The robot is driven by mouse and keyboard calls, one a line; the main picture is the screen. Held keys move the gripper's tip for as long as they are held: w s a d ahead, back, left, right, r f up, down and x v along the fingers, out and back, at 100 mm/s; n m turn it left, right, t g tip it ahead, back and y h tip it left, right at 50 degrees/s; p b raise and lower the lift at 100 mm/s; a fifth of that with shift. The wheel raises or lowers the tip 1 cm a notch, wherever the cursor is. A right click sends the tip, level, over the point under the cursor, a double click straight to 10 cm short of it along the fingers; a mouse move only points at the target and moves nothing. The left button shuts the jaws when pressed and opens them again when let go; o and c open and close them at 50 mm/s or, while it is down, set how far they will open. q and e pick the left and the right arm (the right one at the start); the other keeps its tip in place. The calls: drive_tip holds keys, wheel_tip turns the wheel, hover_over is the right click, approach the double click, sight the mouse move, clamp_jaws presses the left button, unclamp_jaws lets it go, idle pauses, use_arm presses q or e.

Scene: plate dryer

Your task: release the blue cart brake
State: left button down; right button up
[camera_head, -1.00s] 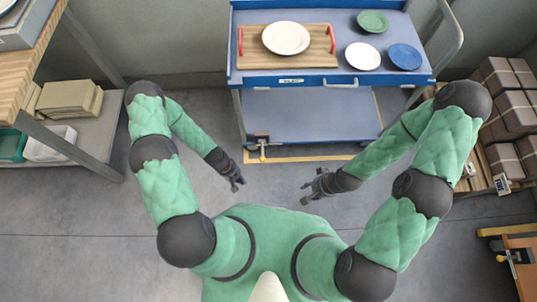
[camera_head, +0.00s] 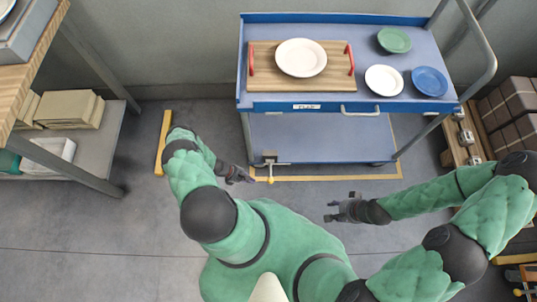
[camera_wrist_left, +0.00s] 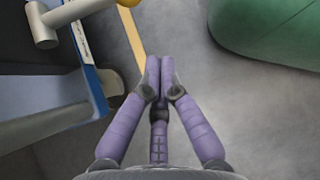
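The blue cart (camera_head: 350,106) stands at the top centre in the head view. Its brake (camera_head: 270,158) is a small grey fitting low at the cart's front left, with a yellow knob (camera_head: 271,180). In the left wrist view, a yellow knob (camera_wrist_left: 130,2) is cut by the top edge, beside a grey cylindrical part (camera_wrist_left: 42,28). My left gripper (camera_head: 246,176) is just left of the brake, apart from it. In the left wrist view its fingers (camera_wrist_left: 160,75) meet with nothing visible between them. My right gripper (camera_head: 334,212) is in front of the cart, too small to judge its opening.
A wooden tray (camera_head: 260,82) with a white plate (camera_head: 301,57) is on the cart, beside a green plate (camera_head: 394,40), a white one (camera_head: 384,80) and a blue one (camera_head: 430,81). Shelving (camera_head: 92,155) stands left and boxes (camera_head: 500,105) right. Floor before the cart is clear.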

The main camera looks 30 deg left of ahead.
sight(270, 172)
idle(0.3)
use_arm(q)
drive_tip(key=w+d+f+b, duration=0.2)
drive_tip(key=w+d+f, duration=0.1)
drive_tip(key=d, duration=0.3)
drive_tip(key=shift+w+d+f+b, duration=0.2)
drive_tip(key=shift+d+b, duration=0.05)
drive_tip(key=shift+b, duration=0.1)
idle(0.4)
drive_tip(key=shift+s+r, duration=0.1)
